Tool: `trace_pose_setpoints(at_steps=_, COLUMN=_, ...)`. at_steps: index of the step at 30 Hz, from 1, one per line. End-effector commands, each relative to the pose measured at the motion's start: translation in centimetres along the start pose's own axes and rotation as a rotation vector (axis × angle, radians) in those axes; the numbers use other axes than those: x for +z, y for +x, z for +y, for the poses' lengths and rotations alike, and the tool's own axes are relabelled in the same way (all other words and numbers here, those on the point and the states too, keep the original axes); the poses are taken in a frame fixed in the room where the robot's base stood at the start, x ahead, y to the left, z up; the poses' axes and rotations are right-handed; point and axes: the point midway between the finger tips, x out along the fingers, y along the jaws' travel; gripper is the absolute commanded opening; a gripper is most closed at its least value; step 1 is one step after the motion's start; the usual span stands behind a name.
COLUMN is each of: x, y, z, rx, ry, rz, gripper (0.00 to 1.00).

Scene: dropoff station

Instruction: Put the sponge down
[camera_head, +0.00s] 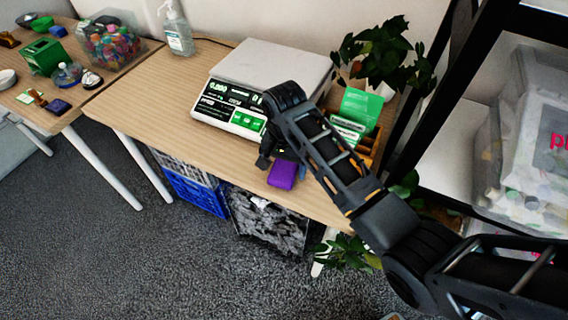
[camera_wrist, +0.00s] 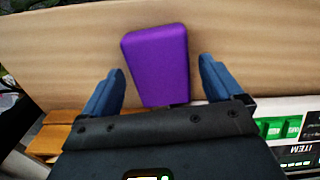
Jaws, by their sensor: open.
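The sponge is a purple block (camera_head: 282,174) at the front edge of the wooden table, in front of the scale. In the wrist view the purple sponge (camera_wrist: 158,62) lies on the wood between and beyond the fingertips, with a gap on each side. My gripper (camera_wrist: 160,80) is open, its two blue fingers apart and not touching the sponge. In the head view my gripper is mostly hidden behind my own arm, just above and behind the sponge.
A white scale (camera_head: 270,70) with a green-lit display stands behind the sponge. A hand sanitizer bottle (camera_head: 177,30) stands at the back. The table's left part is clear.

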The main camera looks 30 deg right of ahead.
Motion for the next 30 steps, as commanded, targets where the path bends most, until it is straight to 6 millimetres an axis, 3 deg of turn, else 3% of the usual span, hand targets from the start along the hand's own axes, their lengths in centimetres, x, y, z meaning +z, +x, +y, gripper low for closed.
trace_pose_setpoints(at_steps=11, x=-0.1, y=0.5, z=0.0, rx=-0.001, ry=0.000, rz=0.002, gripper=0.93)
trace_pose_setpoints(at_steps=21, x=-0.7, y=-5.7, z=0.1, rx=-0.003, ry=0.000, rz=0.002, gripper=0.93)
trace_pose_setpoints(at_steps=30, x=-0.7, y=-7.8, z=0.2, rx=0.000, ry=0.000, rz=0.000, gripper=0.93)
